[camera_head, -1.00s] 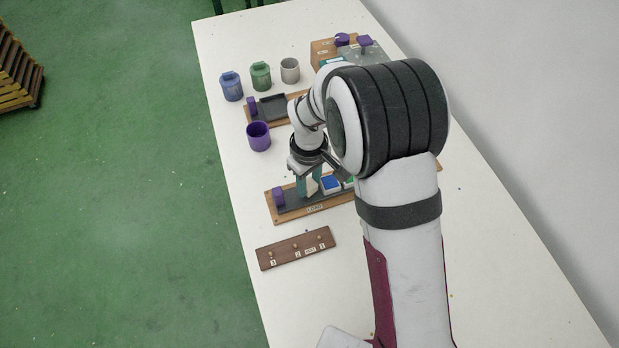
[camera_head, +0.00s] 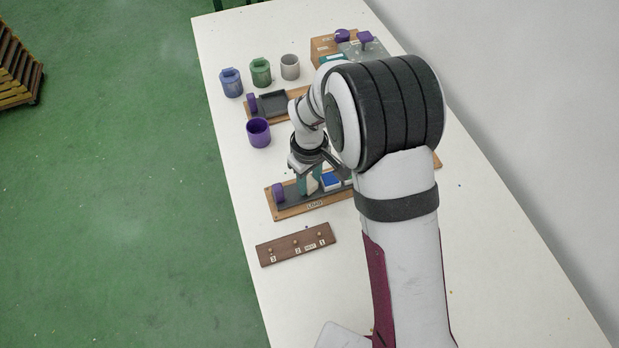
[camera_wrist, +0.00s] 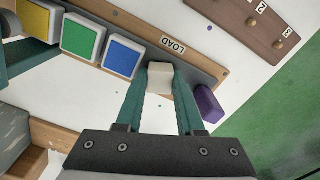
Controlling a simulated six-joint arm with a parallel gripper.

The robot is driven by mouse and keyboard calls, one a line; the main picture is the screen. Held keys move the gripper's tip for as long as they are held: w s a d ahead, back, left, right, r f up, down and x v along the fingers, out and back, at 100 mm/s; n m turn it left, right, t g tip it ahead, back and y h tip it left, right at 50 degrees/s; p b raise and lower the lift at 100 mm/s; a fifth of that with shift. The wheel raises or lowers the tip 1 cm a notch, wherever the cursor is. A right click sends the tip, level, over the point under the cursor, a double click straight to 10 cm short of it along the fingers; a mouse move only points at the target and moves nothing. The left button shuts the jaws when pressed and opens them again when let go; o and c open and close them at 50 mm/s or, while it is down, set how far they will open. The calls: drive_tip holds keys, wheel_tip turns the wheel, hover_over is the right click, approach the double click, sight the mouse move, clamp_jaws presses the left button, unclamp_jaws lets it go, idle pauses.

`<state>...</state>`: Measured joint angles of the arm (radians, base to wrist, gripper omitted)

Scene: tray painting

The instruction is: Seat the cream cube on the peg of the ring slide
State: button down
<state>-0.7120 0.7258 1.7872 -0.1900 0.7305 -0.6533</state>
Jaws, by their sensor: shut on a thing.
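My gripper (camera_wrist: 160,82) has its teal fingers shut on the cream cube (camera_wrist: 160,76), at the end of the dark slide strip (camera_wrist: 205,70) marked LOAD. In the head view the cream cube (camera_head: 313,184) is partly hidden by my gripper (camera_head: 311,181). I cannot tell whether the cube still touches the strip. A blue-topped block (camera_wrist: 121,56), a green-topped one (camera_wrist: 81,39) and a yellow-topped one (camera_wrist: 38,18) sit in a row beside it. A dark slide with a tray (camera_head: 271,102) lies farther back; I cannot tell whether it is the ring slide.
A purple knob (camera_wrist: 207,103) stands at the LOAD strip's end. A brown board with small pegs (camera_head: 296,244) lies in front. A purple cup (camera_head: 258,132), blue mug (camera_head: 231,83), green mug (camera_head: 261,71) and grey cup (camera_head: 290,67) stand behind. Bare table lies left of the strip.

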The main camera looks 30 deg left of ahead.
sight(310, 182)
drive_tip(key=shift+f, duration=0.2)
drive_tip(key=shift+c, duration=2.2)
unclamp_jaws()
drive_tip(key=o, duration=0.4)
drive_tip(key=shift+o, duration=0.2)
drive_tip(key=shift+r, duration=3)
